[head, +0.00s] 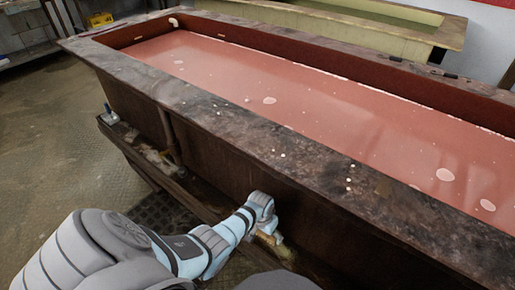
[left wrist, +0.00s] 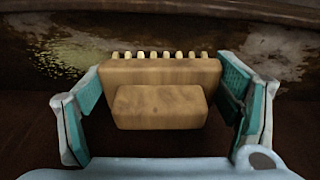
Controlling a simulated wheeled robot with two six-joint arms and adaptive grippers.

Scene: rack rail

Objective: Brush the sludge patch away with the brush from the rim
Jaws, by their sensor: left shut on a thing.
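My left gripper (head: 266,226) is low against the near outer side of the tank, below its rim. In the left wrist view, its teal-padded fingers (left wrist: 163,84) are shut on the tan brush (left wrist: 160,106), one on each side. The brush's row of pale bristles points away from the gripper towards the brown tank surface. A speckled yellowish sludge patch (left wrist: 58,56) lies on that surface, left of the bristles. I cannot tell whether the bristles touch the surface. In the head view a small yellowish area shows beside the gripper; brush and patch are hard to separate there. My right gripper is out of view.
The long tank holds reddish liquid (head: 240,75) with pale floating spots. Its dark, stained rim (head: 215,108) stands above my left gripper. A ledge (head: 150,160) with a pipe runs along the near side. Another tank (head: 360,22) stands behind. The floor (head: 50,130) at left is open.

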